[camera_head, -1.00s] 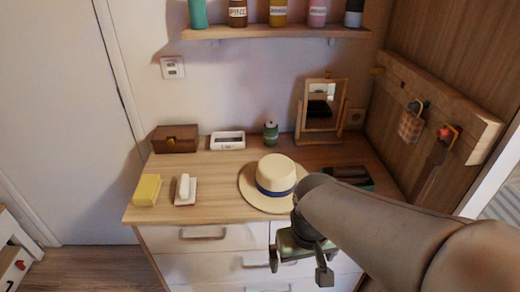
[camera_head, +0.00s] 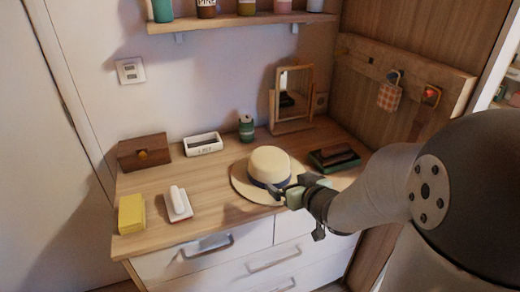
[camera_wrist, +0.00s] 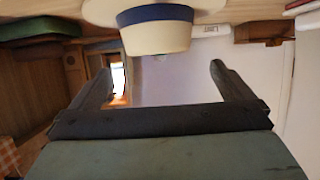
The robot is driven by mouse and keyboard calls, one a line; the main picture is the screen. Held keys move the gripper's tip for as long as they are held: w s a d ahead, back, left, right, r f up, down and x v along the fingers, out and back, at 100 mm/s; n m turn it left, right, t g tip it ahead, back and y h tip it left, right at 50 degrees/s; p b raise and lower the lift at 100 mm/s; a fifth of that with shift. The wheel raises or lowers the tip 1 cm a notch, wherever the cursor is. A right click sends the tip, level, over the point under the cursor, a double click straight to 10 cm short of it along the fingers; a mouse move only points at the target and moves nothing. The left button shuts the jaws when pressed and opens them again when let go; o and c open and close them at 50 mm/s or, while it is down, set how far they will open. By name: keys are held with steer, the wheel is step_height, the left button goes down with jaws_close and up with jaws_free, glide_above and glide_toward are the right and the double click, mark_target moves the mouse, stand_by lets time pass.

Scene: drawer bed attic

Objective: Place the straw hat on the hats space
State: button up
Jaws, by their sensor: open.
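The straw hat (camera_head: 268,163) lies brim down on the wooden dresser top, cream with a dark blue band. In the wrist view the hat (camera_wrist: 157,38) shows upside down at the top middle, in front of and between the two fingers. My gripper (camera_head: 283,191) is at the hat's front right side, close to the brim. In the wrist view my gripper (camera_wrist: 163,85) is open with nothing between its fingers. Whether a finger touches the brim cannot be told. No space marked for hats can be made out; a wall rack (camera_head: 400,72) with pegs is at the right.
On the dresser (camera_head: 225,205) are a yellow block (camera_head: 131,214), a white dish (camera_head: 178,204), a brown box (camera_head: 143,152), a white tray (camera_head: 203,144), a green bottle (camera_head: 246,129), a mirror (camera_head: 293,96) and a dark green tray (camera_head: 334,159). A checked pouch (camera_head: 389,97) hangs on the rack.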

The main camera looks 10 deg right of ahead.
mark_target(275, 172)
steer(key=p+x, duration=0.2)
steer(key=x, duration=0.8)
steer(key=shift+w+d+f, duration=0.1)
steer(key=shift+f, duration=0.1)
steer(key=shift+p+x, duration=0.75)
steer(key=shift+x, duration=2.1)
steer(key=shift+d, duration=0.15)
steer(key=c, duration=1)
steer(key=shift+o, duration=0.2)
steer(key=shift+r, duration=0.1)
